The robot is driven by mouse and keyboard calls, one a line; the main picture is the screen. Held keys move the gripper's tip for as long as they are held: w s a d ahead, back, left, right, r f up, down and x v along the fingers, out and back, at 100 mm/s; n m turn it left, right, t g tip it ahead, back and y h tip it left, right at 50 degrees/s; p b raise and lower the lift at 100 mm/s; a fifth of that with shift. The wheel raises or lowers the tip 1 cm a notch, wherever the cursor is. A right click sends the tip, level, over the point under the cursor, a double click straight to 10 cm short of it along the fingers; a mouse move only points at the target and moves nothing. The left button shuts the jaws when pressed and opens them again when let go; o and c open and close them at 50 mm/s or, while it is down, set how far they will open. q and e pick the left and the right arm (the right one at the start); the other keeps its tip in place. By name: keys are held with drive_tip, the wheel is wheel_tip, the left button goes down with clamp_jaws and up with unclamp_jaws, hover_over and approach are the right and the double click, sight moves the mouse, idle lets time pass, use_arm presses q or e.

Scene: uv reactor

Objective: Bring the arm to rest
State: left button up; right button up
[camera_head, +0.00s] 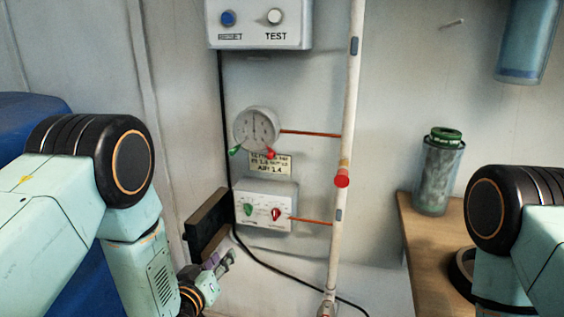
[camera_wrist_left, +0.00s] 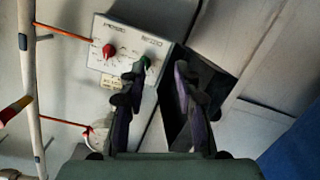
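My left arm comes in from the left in the head view, bent down at the elbow. Its gripper (camera_head: 222,264) is low in the picture, in front of the wall below a dark open box (camera_head: 206,222). In the left wrist view the two fingers of the left gripper (camera_wrist_left: 158,90) are apart with nothing between them. The dark box (camera_wrist_left: 213,78) lies behind the right finger there, and a white control box (camera_wrist_left: 122,48) with a red and a green knob lies behind the left finger. My right arm shows at the right edge of the head view; its gripper is out of the picture.
A round gauge (camera_head: 256,129) and the white control box (camera_head: 265,204) are on the wall. A pale vertical pipe (camera_head: 346,120) with a red fitting (camera_head: 342,179) stands beside them. A green-capped canister (camera_head: 437,175) stands on a wooden bench (camera_head: 416,240) at right.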

use_arm(q)
drive_tip(key=s+a+f+m+g+y+p, duration=0.1)
drive_tip(key=s+a+f+g, duration=0.1)
drive_tip(key=s+f+g, duration=0.5)
drive_tip(key=s+a+f+m+g+y+p, duration=0.15)
drive_tip(key=s+f, duration=0.45)
drive_tip(key=s, duration=0.6)
drive_tip(key=s+a+g+p, duration=0.1)
drive_tip(key=s+g, duration=0.6)
drive_tip(key=s, duration=1.4)
drive_tip(key=shift+s+r+p, duration=0.3)
drive_tip(key=shift+r+p, duration=0.05)
drive_tip(key=shift+p, duration=0.15)
